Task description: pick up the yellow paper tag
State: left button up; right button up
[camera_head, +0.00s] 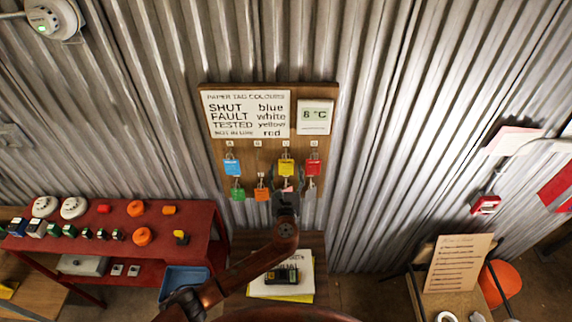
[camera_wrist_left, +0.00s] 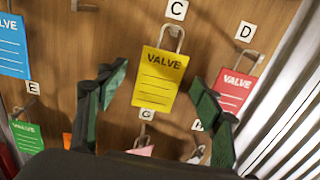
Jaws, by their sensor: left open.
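The yellow paper tag (camera_head: 286,169) hangs from a hook under the letter C on a wooden board (camera_head: 213,155). In the left wrist view the yellow tag (camera_wrist_left: 155,82) reads "VALVE" and hangs from a metal loop, slightly tilted. My left gripper (camera_head: 286,196) is just below the tag in the head view. In the left wrist view its two dark green-padded fingers (camera_wrist_left: 159,88) are spread apart, one to each side of the tag's lower part. Nothing is held, and I cannot tell the remaining depth. My right gripper is not in view.
A blue tag (camera_head: 232,167) hangs to the left and a red tag (camera_head: 313,168) close to the right. Green (camera_head: 238,194), orange (camera_head: 262,194) and pink tags (camera_wrist_left: 139,151) hang lower. A sign (camera_head: 246,114) is above. A red bench (camera_head: 190,222) stands left.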

pick_arm(q)
jog(key=shift+w, duration=0.25)
jog(key=shift+c, duration=0.4)
jog(key=c, duration=0.8)
